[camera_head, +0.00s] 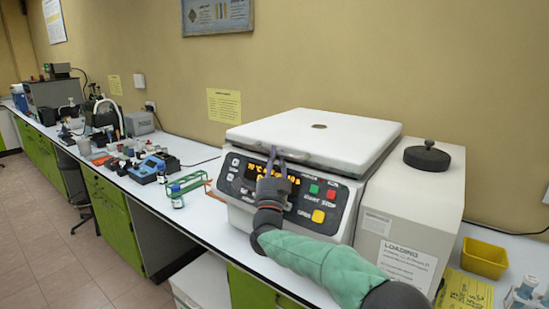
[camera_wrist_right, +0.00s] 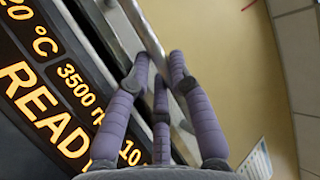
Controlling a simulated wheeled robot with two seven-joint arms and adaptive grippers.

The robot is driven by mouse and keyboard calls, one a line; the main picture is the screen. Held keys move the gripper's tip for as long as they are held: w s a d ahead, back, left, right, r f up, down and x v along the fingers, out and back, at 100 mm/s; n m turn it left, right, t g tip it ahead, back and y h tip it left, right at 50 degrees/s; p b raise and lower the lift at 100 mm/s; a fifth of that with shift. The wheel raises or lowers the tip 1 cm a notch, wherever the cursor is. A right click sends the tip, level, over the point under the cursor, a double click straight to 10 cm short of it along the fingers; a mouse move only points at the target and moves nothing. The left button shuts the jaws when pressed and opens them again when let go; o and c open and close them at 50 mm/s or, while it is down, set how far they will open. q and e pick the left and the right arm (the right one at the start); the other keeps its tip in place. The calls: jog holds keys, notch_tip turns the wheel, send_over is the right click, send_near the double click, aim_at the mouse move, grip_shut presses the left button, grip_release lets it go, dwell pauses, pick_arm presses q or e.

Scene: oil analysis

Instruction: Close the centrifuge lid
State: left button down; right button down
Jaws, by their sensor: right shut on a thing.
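The centrifuge (camera_head: 248,205) is a white machine with a dark front panel and a lit display. Its white lid (camera_head: 345,130) lies about level over the top, with no wide gap showing along the front. My right gripper (camera_head: 277,157) is at the lid's front edge, in front of the panel, and hides part of the display. In the right wrist view my purple-padded fingers (camera_wrist_right: 160,75) are shut around a thin metal bar, the lid handle (camera_wrist_right: 143,28). The display (camera_wrist_right: 50,100) beside them reads READY. My left gripper is out of view.
A beige box with a black knob (camera_head: 427,157) stands against the centrifuge's right side. A green tube rack (camera_head: 187,183) and other lab equipment stand on the bench to the left. A yellow bin (camera_head: 485,257) is at the right. The wall is close behind.

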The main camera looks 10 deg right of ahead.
jog(key=c, duration=1.4)
grip_release()
jog(key=shift+w+d+f, duration=0.2)
jog(key=shift+d+f, duration=0.1)
jog(key=shift+f, duration=0.3)
jog(key=o, duration=0.3)
jog(key=shift+w+d, duration=0.15)
jog(key=shift+d, duration=0.05)
jog(key=v, duration=1.2)
jog(key=shift+r, duration=0.25)
jog(key=shift+a, duration=0.1)
